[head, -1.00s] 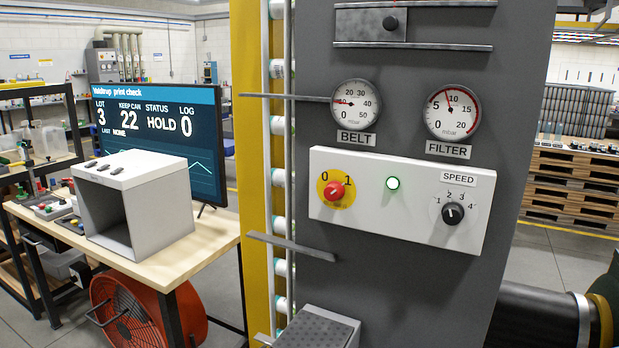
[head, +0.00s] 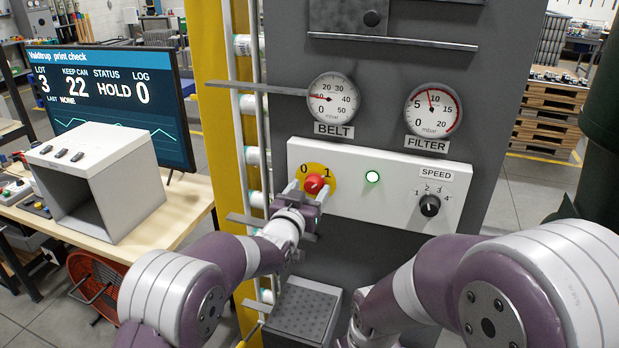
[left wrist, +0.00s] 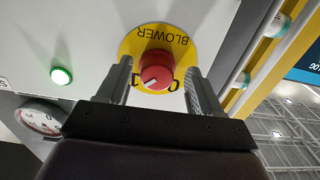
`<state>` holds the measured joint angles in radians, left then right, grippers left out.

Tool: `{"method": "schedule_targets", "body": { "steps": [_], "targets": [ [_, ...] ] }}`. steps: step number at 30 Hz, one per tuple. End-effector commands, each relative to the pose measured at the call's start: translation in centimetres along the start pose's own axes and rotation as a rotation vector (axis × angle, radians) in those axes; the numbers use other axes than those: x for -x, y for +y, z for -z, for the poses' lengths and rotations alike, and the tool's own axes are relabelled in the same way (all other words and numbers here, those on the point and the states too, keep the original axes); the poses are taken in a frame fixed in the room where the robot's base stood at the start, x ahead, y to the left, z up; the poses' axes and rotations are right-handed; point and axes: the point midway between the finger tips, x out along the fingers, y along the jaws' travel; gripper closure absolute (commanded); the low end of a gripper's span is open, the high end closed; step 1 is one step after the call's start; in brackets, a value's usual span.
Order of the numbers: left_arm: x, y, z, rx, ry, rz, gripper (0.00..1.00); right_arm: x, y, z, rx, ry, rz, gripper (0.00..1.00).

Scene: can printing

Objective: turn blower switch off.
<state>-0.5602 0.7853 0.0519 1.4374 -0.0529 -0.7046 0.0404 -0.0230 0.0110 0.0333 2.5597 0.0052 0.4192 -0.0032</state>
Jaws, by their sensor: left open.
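The blower switch is a red knob (head: 314,183) on a yellow disc marked 0 and 1, at the left end of a white control panel (head: 400,205). In the left wrist view the knob (left wrist: 156,70) shows upside down with the BLOWER label, and its white mark points toward the 1. My left gripper (head: 308,193) is at the panel, open. In the left wrist view its two fingers (left wrist: 159,85) stand on either side of the knob, with gaps visible between them and it. My right arm shows at the lower right, but its gripper is out of view.
A lit green lamp (head: 372,177) and a black SPEED knob (head: 430,205) sit right of the switch. BELT (head: 333,98) and FILTER (head: 434,109) gauges are above. A metal bar (head: 256,89) juts out left. A dark textured block (head: 303,310) lies below the panel.

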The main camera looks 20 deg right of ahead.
Motion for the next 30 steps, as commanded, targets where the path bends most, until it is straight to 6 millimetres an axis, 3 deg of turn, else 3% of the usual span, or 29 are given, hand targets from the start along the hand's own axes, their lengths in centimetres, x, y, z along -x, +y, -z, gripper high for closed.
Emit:
{"method": "schedule_targets", "body": {
  "steps": [12,17,18,30],
  "targets": [
    [-1.0,0.0,-0.1,0.000,0.000,0.000,0.35,0.5,0.0,0.0,0.000,0.000,0.000,0.57],
    [-1.0,0.0,-0.1,0.000,0.000,0.000,0.87,0.5,0.0,0.0,0.000,0.000,0.000,0.57],
    [-1.0,0.0,-0.1,0.000,0.000,0.000,0.91,0.5,0.0,0.0,0.000,0.000,0.000,0.57],
    [-0.9,0.0,-0.3,0.046,0.003,0.000,0.91,-0.7,0.0,-0.1,0.000,0.000,0.000,0.57]
  ]
}}
